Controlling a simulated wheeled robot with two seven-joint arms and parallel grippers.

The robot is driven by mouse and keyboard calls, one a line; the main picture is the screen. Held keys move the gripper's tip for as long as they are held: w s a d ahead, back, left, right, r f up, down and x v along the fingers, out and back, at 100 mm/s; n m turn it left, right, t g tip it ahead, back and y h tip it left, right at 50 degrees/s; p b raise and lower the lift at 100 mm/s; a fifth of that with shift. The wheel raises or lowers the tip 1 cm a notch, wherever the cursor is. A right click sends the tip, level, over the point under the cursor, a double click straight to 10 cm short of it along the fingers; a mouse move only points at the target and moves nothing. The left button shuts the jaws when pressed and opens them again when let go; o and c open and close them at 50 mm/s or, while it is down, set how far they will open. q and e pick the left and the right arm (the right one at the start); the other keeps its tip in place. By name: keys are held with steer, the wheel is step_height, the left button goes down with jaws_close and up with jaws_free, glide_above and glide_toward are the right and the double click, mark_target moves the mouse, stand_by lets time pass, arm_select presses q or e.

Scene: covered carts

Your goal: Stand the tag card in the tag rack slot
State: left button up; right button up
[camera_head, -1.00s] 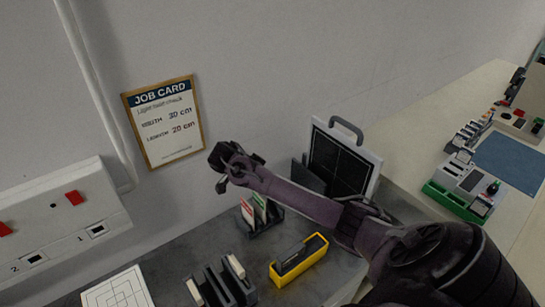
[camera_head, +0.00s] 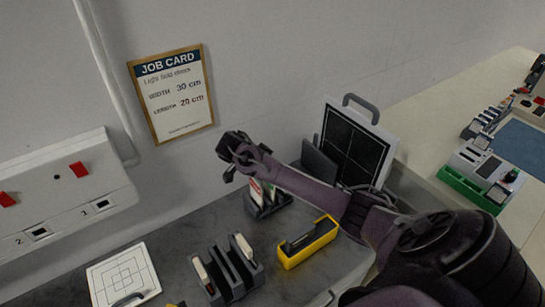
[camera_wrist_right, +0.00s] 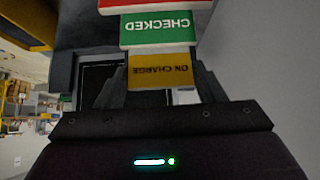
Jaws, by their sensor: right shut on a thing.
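My right gripper (camera_head: 236,152) is over the back of the grey bench, in front of the wall. In the right wrist view it is shut on a yellow tag card (camera_wrist_right: 162,71) that reads ON CHARGE. The dark tag rack (camera_head: 268,206) stands on the bench below and slightly right of the gripper. It holds a green CHECKED card (camera_wrist_right: 158,30) and a red card (camera_wrist_right: 150,4), just beyond the yellow card. The yellow card's lower end and the free slot are hidden or unclear. My left gripper is out of view.
A dark panel with a handle (camera_head: 356,143) stands right of the rack, behind my arm. A yellow-and-black holder (camera_head: 307,243), a dark slotted stand (camera_head: 228,275) and a white grid plate (camera_head: 140,262) are nearer. A job card (camera_head: 172,92) hangs on the wall.

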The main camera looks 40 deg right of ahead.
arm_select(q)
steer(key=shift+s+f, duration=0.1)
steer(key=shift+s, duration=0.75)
arm_select(e)
steer(key=o, duration=1.3)
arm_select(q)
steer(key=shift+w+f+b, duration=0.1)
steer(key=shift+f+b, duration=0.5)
arm_select(e)
steer(key=v, duration=0.7)
steer(key=shift+a+r, duration=0.25)
steer(key=shift+r, duration=0.05)
